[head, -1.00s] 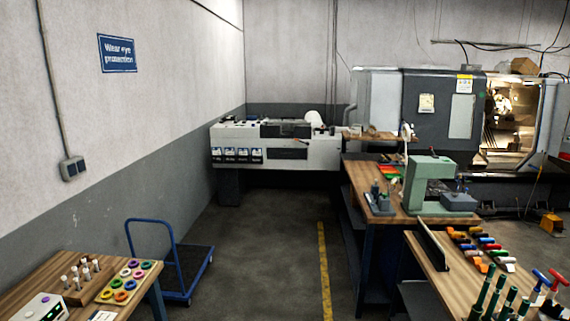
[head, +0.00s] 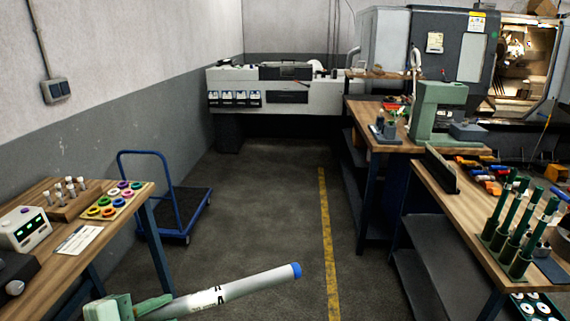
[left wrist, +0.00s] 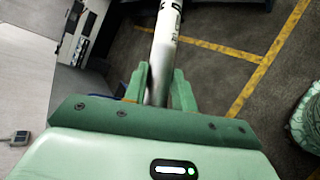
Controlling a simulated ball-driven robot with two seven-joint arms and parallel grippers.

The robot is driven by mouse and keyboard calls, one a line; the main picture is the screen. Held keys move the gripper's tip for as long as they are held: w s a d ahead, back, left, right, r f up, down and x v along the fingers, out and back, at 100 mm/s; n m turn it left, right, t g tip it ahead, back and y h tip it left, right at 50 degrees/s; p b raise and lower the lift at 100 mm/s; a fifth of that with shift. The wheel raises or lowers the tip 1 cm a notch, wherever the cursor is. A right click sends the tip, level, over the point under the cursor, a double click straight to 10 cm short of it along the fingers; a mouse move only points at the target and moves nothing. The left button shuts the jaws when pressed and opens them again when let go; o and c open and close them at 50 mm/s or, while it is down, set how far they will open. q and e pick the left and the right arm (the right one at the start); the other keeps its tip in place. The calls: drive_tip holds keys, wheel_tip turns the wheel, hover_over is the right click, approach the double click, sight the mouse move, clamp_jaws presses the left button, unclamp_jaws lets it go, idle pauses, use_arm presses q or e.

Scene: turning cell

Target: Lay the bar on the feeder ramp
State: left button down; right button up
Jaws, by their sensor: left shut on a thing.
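The bar (head: 235,290) is a light silver cylinder with dark marking and a blue end cap. It is in the air at the bottom of the head view, its blue end pointing right and slightly up. My left gripper (head: 150,306) is shut on it near its other end. In the left wrist view the bar (left wrist: 166,40) runs up between the two green fingers of the gripper (left wrist: 160,85). The grey-white bar feeder (head: 290,97) stands at the back wall, well apart from the bar; I cannot make out its ramp clearly. My right gripper is not in view.
A wooden bench (head: 75,262) with rings and pegs is at left, a blue trolley (head: 185,212) behind it. Benches (head: 385,140) with tools and a green press (head: 436,110) line the right, before the lathe (head: 440,55). The floor aisle with a yellow line (head: 328,240) is clear.

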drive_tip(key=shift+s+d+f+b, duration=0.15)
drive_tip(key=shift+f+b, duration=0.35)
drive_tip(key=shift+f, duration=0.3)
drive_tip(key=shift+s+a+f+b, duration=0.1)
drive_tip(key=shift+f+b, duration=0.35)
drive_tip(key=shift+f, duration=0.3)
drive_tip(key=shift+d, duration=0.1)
